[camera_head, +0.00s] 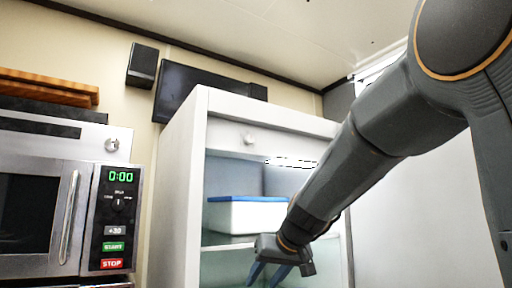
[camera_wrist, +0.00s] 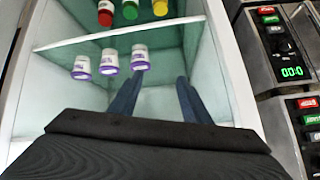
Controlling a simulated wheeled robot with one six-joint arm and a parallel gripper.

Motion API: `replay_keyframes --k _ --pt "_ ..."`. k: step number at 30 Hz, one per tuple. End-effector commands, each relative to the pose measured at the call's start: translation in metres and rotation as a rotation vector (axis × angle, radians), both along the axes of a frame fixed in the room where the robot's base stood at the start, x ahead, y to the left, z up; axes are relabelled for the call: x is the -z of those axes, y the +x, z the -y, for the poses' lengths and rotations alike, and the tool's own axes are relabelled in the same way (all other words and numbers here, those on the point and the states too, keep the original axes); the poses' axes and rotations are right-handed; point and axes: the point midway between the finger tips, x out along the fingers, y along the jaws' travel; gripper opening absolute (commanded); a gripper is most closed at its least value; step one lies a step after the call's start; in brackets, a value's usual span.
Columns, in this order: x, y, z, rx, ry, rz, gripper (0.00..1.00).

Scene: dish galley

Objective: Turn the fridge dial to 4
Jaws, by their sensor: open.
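The white fridge (camera_head: 180,170) stands open in the middle of the head view. A small pale round knob (camera_head: 249,138), which looks like the fridge dial, sits on the panel above the opening. Its numbers and pointer are too small to read. My gripper (camera_head: 267,275) is low in front of the fridge opening, well below the knob and apart from it. In the wrist view my gripper (camera_wrist: 160,77) has its two blue fingers spread, with nothing held between them. The wrist view looks into the fridge interior, and the dial does not show there.
A white box with a blue lid (camera_head: 247,215) sits on a fridge shelf. Several white cups (camera_wrist: 110,63) and coloured bottles (camera_wrist: 130,9) show inside the fridge. A microwave (camera_head: 45,200) stands left of it. A metal knob (camera_head: 112,145) is above the microwave.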

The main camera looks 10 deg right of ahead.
Motion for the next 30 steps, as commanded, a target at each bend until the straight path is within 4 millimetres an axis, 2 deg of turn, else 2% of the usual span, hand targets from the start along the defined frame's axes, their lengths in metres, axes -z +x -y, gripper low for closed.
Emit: replay_keyframes --k 1,2,3,5,6,9,12,15,18,30 --pt "-0.056 0.022 0.007 -0.009 0.012 0.114 0.43" --pt "-0.089 0.032 0.009 -0.017 0.018 0.178 0.43" --pt "-0.132 0.040 0.012 -0.030 0.022 0.261 0.43" --pt "-0.194 0.046 0.014 -0.053 0.022 0.378 0.43" --pt "-0.231 0.047 0.016 -0.066 0.019 0.452 0.43" --pt "-0.311 0.039 0.017 -0.099 0.006 0.607 0.43" --pt "-0.366 0.028 0.016 -0.121 -0.009 0.716 0.43" --pt "-0.396 0.019 0.015 -0.135 -0.019 0.778 0.43" --pt "-0.409 0.019 0.013 -0.142 -0.022 0.801 0.43" --pt "-0.410 0.072 -0.006 -0.144 -0.022 0.799 0.43"
